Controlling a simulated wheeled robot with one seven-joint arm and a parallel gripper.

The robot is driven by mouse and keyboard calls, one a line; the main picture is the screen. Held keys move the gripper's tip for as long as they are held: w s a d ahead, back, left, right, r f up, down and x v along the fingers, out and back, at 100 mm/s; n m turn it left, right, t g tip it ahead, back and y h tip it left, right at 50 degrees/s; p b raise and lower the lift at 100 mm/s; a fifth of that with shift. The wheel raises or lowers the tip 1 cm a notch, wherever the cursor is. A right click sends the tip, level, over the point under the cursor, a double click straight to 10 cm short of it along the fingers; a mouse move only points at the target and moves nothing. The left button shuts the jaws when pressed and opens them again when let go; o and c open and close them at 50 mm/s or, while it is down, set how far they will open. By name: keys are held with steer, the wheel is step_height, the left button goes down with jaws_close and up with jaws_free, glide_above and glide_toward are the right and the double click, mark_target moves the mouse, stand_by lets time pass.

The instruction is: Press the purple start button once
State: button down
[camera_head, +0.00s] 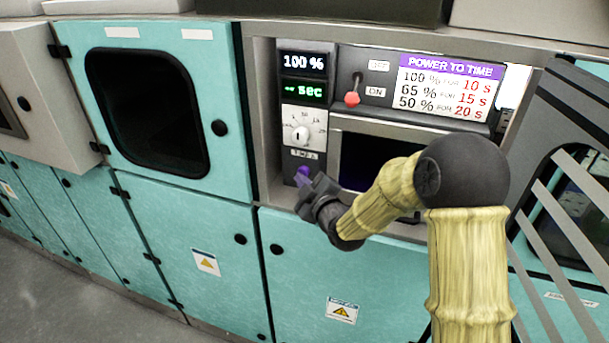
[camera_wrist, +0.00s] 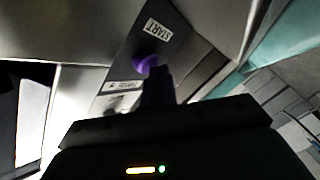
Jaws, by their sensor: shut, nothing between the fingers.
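The purple start button (camera_head: 304,171) is a small knob low on the dark control panel, below the white dial. In the wrist view the purple button (camera_wrist: 146,62) sits beside a white label reading START (camera_wrist: 158,29). My gripper (camera_head: 303,181) is at the panel's lower end, right at the button. In the wrist view my gripper's dark fingers (camera_wrist: 157,75) are shut and overlap the button's lower right edge. I cannot tell whether they touch it. The displays (camera_head: 303,76) read "100 %" and "-- sec".
A red-tipped toggle switch (camera_head: 352,98) stands between OFF and ON labels. A power-to-time sign (camera_head: 444,87) is to its right. A dark recessed opening (camera_head: 365,160) lies right of the button, partly behind my arm. Teal cabinet doors (camera_head: 200,250) surround the panel.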

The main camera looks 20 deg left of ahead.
steer(key=shift+w+d+r, duration=0.1)
steer(key=shift+w+d, duration=0.1)
steer(key=shift+w, duration=0.25)
stand_by(0.8)
steer(key=shift+s+b, duration=0.1)
steer(key=shift+b, duration=0.2)
steer(key=shift+s+f+b, duration=0.25)
steer(key=shift+f+b, duration=0.1)
steer(key=shift+f, duration=0.05)
steer(key=shift+s+b, duration=0.3)
steer(key=shift+s, duration=0.1)
steer(key=shift+s+a, duration=0.1)
steer(key=shift+r, duration=0.1)
steer(key=shift+s, duration=0.1)
steer(key=s+b, duration=0.1)
steer(key=s, duration=0.2)
steer(key=s+b, duration=0.1)
steer(key=s, duration=0.1)
steer(key=shift+a+b, duration=0.25)
steer(key=shift+b, duration=0.1)
